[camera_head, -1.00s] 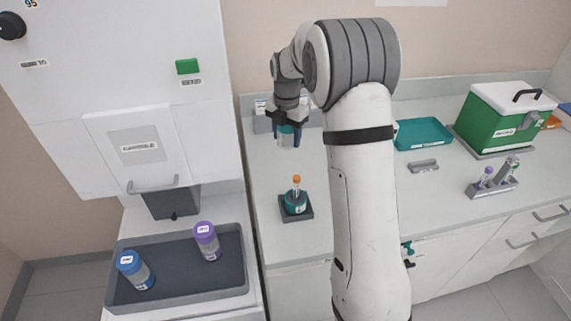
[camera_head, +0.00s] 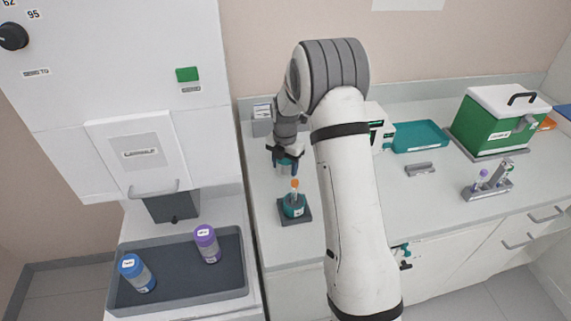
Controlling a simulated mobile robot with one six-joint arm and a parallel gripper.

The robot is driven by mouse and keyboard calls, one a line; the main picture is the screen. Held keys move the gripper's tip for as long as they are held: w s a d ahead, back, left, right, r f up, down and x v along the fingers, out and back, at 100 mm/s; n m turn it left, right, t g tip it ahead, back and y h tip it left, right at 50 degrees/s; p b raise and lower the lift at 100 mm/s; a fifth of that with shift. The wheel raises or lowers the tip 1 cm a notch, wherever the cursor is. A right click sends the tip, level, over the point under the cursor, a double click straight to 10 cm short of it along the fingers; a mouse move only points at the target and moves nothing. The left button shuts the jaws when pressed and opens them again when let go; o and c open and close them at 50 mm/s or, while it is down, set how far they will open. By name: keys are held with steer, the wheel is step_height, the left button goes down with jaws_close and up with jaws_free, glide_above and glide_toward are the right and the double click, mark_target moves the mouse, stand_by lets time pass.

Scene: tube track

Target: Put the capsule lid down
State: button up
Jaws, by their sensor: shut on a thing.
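My gripper (camera_head: 285,168) is shut on the capsule lid (camera_head: 288,159), a small teal piece partly hidden by the fingers. It hangs over the counter, just behind the capsule base in the picture. I cannot tell whether the lid touches the counter. The teal capsule base (camera_head: 293,209) sits on a dark square stand (camera_head: 308,217), with an orange-capped tube (camera_head: 295,187) upright in it.
A grey tray (camera_head: 232,285) at the left holds a blue capsule (camera_head: 136,272) and a purple capsule (camera_head: 206,243). A teal tray (camera_head: 421,136), green box (camera_head: 490,128) and tube rack (camera_head: 488,191) stand at the right. Bare counter (camera_head: 263,190) lies left of the stand.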

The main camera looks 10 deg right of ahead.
steer(key=shift+f, duration=0.15)
steer(key=o, duration=1.1)
steer(key=shift+c, duration=0.2)
step_height(320, 180, up, 12)
steer(key=shift+f+b, duration=0.1)
steer(key=shift+b, duration=0.75)
steer(key=s+r+m+t, duration=0.1)
steer(key=s+r+m, duration=0.4)
steer(key=s+m, duration=0.25)
steer(key=s+r+m+t, duration=0.1)
steer(key=s+r+m, duration=0.45)
steer(key=s, duration=0.35)
steer(key=s+f+m+t, duration=0.1)
steer(key=s+f+m, duration=0.1)
steer(key=s+m, duration=1.2)
steer(key=shift+s+d, duration=0.15)
steer(key=shift+s, duration=1.05)
